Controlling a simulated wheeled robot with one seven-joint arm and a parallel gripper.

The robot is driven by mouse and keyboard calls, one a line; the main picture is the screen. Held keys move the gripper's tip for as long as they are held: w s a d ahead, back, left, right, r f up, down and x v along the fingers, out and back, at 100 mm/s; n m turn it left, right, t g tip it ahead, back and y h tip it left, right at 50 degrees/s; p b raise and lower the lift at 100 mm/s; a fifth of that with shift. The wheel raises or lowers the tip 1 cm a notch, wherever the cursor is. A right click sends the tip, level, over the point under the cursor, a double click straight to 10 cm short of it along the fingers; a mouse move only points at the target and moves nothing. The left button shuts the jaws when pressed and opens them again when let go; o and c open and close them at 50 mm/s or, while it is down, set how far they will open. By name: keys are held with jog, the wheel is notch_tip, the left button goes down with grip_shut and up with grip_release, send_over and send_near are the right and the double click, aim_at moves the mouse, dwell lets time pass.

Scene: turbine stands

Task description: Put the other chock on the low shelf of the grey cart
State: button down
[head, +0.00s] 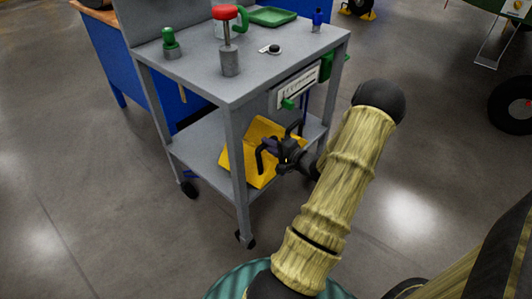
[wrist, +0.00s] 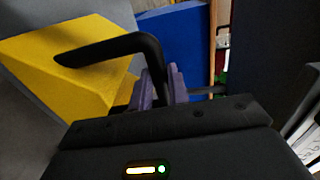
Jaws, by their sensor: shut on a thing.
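The grey cart (head: 228,85) stands ahead in the head view, with its low shelf (head: 195,140) under the top. A yellow wedge-shaped chock (head: 262,132) is within the cart at low-shelf level, tilted in the picture. Whether it rests on the shelf cannot be told. My gripper (head: 284,158) reaches in from the right and partly covers it. In the wrist view the chock (wrist: 75,65) is at the left, and its black bar handle (wrist: 110,46) runs to the purple fingers (wrist: 160,88), which are shut on it. The chock's underside is hidden.
A red-topped post (head: 228,50), green items and a small blue item stand on the cart top. A white label panel hangs at its right side. A blue cabinet (head: 115,60) stands behind. Yellow chocks (head: 365,12) sit by a far wheel. Open floor lies left.

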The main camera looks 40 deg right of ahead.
aim_at(266, 157)
jog(key=shift+w+r, duration=0.15)
jog(key=shift+w+a+b, duration=0.1)
jog(key=shift+w+b, duration=0.2)
jog(key=shift+w, duration=0.45)
jog(key=shift+s+f+b, duration=0.1)
jog(key=shift+f+b, duration=1)
jog(key=shift+f, duration=0.75)
jog(key=c, duration=1.3)
grip_release()
jog(key=shift+c, duration=0.2)
jog(key=shift+s, duration=0.15)
